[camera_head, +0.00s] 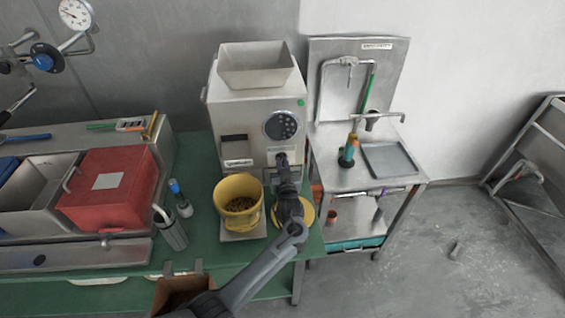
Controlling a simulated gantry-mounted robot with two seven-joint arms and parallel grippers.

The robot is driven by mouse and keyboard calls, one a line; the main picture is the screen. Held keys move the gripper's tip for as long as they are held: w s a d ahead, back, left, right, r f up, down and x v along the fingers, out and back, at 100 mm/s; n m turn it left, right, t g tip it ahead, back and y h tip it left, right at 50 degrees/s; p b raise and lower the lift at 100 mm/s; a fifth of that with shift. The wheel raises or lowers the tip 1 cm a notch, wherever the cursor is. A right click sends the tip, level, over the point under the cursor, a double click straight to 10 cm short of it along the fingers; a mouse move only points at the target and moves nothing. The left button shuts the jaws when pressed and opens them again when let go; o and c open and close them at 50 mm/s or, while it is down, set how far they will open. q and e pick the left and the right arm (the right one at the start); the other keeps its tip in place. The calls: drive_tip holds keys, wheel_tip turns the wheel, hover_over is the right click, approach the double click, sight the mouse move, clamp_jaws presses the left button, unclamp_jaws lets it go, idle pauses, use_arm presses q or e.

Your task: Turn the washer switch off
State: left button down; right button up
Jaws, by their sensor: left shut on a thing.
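My left gripper (283,168) is at the front of the steel bean grinder (225,115), below its round dark dial panel. It is shut on a small dark purple part (281,157) there; the fingers hide most of that part. A steel washer stand (345,178) with a tap and a bent pipe (322,85) is to the right of the grinder. A lever-like fitting (385,115) stands on its top; I cannot tell which part is the washer switch. The left gripper is apart from the stand, to its left. My right gripper is not in view.
A yellow pot (239,200) of beans stands beside my left arm, with a yellow lid (304,217) on the other side. A red box (112,190) is at left. An orange-green tool (352,140) and a grey tray (390,160) are on the stand. The right floor is mostly open.

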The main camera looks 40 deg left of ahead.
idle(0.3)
use_arm(q)
drive_tip(key=c, duration=1.2)
unclamp_jaws()
drive_tip(key=shift+o, duration=0.2)
drive_tip(key=shift+s+d, duration=0.1)
drive_tip(key=p+v, duration=0.1)
drive_tip(key=v, duration=0.9)
drive_tip(key=shift+s+d, duration=0.2)
drive_tip(key=shift+d, duration=0.05)
